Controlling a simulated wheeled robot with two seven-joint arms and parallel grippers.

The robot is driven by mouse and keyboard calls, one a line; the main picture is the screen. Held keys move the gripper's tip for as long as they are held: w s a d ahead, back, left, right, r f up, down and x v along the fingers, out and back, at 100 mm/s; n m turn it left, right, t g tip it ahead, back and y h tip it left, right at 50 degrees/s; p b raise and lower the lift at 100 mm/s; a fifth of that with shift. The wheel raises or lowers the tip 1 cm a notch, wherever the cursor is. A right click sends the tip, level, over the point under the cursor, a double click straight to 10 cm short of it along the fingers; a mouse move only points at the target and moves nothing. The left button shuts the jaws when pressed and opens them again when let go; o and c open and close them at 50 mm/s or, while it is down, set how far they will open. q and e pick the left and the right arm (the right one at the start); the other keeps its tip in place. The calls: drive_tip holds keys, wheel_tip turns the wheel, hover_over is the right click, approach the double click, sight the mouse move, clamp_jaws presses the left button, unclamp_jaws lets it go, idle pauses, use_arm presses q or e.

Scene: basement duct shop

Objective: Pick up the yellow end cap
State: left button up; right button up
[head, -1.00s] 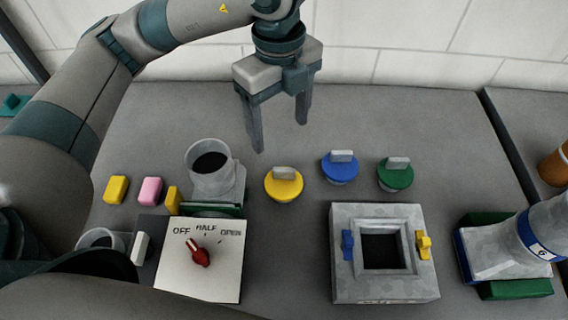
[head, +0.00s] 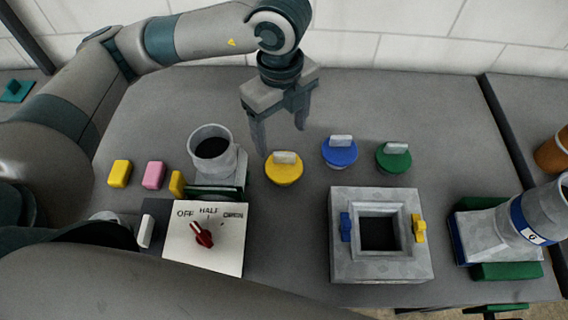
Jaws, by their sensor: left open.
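The yellow end cap (head: 284,172) is a round yellow disc with a grey grip block on top, resting on the grey table in the middle of the head view. My left gripper (head: 281,141) points down with its two fingers spread and nothing between them. It is just behind and above the yellow cap, with its left fingertip close to the cap's back left edge; I cannot tell whether they touch. My right gripper does not show.
A blue cap (head: 340,151) and a green cap (head: 393,157) lie to the right. A grey duct pipe (head: 213,152) stands close on the left. A switch panel (head: 206,252) and a square duct box (head: 380,274) are nearer. The table behind the caps is clear.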

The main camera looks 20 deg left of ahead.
use_arm(q)
drive_tip(key=p, duration=0.1)
hover_over(284, 166)
drive_tip(key=f, duration=0.4)
drive_tip(key=shift+w+a+f, duration=0.15)
drive_tip(key=shift+w+a, duration=0.25)
drive_tip(key=shift+f, duration=0.75)
drive_tip(key=shift+s+d+f+p, duration=0.1)
drive_tip(key=shift+f+p, duration=0.1)
drive_tip(key=shift+p, duration=0.25)
drive_tip(key=f, duration=0.1)
drive_tip(key=f+p, duration=0.2)
drive_tip(key=shift+s+d+f, duration=0.25)
drive_tip(key=shift+s+f, duration=0.05)
drive_tip(key=shift+f, duration=0.6)
